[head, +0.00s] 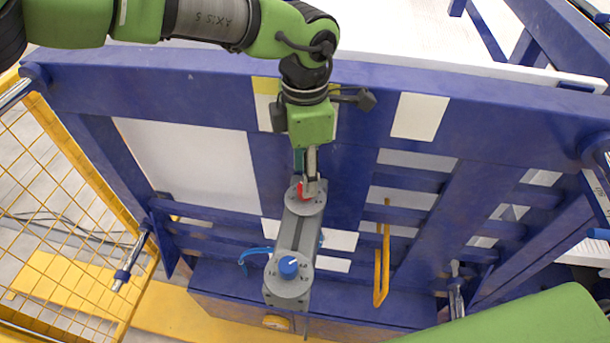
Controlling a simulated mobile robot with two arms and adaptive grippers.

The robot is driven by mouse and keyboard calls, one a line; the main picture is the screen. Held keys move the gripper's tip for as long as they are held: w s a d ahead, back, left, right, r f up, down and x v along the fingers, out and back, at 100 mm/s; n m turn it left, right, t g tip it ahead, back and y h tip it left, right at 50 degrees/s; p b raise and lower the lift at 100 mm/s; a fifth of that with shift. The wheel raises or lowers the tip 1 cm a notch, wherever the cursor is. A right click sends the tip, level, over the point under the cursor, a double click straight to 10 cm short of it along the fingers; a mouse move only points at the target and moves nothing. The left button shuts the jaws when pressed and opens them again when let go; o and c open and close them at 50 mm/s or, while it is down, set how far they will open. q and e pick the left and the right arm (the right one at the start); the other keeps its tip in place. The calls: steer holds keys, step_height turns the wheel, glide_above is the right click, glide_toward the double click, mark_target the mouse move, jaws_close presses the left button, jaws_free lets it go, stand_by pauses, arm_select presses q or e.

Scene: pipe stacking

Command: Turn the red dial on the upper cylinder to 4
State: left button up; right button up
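A grey apparatus (290,238) has a round face at each end. The red dial (303,189) is on the upper cylinder (307,206). My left gripper (310,184) reaches down from above to the red dial, and its grey finger covers part of it. I cannot tell whether the fingers grip the dial or only stand beside it. The dial's marks and setting are too small to read. The blue dial (288,266) is on the lower cylinder (286,287). My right gripper is out of view; only a green part of my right arm shows at the bottom right.
A blue metal frame (120,90) with crossbars surrounds the apparatus. A yellow hooked bar (383,265) hangs to its right. A thin blue cable (255,253) runs beside its left side. A yellow mesh fence (60,205) stands at the left.

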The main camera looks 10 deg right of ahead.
arm_select(q)
steer(key=shift+f+p, duration=0.5)
steer(key=shift+f, duration=1.45)
jaws_close()
